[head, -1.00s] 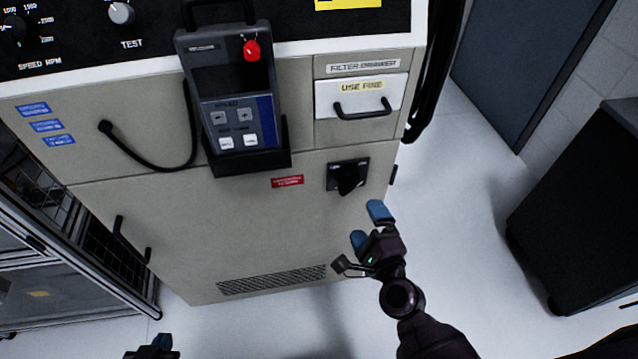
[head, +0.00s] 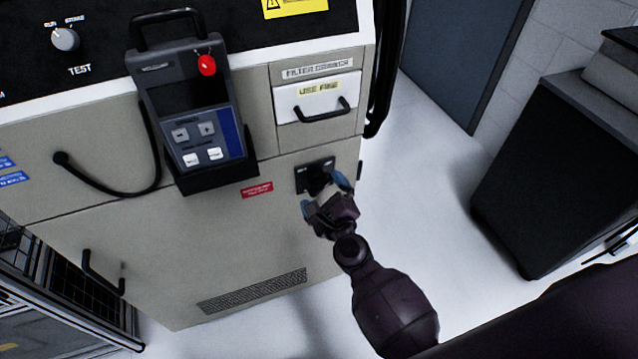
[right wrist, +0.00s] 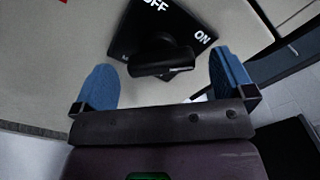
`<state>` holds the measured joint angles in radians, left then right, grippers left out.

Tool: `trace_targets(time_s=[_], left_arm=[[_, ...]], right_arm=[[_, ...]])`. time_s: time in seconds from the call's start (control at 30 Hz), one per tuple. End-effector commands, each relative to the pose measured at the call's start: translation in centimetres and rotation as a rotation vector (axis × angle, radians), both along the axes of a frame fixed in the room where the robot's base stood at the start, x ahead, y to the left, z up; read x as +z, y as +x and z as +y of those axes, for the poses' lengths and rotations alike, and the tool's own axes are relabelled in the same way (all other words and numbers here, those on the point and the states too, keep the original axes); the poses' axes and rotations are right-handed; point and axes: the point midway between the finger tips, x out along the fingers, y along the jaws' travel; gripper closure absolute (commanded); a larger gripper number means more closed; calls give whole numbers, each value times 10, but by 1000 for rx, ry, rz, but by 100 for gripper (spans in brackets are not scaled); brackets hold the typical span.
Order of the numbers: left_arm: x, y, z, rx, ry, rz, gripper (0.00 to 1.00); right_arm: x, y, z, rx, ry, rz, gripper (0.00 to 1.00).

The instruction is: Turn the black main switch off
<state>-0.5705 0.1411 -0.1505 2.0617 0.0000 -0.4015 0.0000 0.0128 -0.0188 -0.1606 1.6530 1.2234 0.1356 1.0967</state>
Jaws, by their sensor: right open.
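The black main switch (head: 316,178) is on the front of the beige cabinet, below the filter drawer. In the right wrist view, its black plate carries the white words OFF and ON, and its black handle (right wrist: 163,60) lies between the two blue fingertips. My right gripper (head: 327,194) is open at the switch, with one finger on each side of the handle; it also shows in the right wrist view (right wrist: 160,85). I see a gap on both sides, so the fingers look apart from the handle. My left gripper is not in view.
A grey handheld pendant (head: 195,105) with a red button sits in a black holder left of the switch. The filter drawer (head: 316,98) is above it. A red label (head: 257,190) is beside it. A dark cabinet (head: 555,170) stands right, with clear floor between.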

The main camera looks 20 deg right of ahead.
Motion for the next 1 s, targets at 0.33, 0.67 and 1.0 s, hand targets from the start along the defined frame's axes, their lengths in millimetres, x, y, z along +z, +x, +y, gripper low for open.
trace_targets(time_s=[0.33,0.67,1.0], left_arm=[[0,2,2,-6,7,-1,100],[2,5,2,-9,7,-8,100],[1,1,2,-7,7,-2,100]], right_arm=[[0,28,1,1,0,1,0],[0,29,1,1,-1,1,5],[0,29,1,1,-1,1,49]])
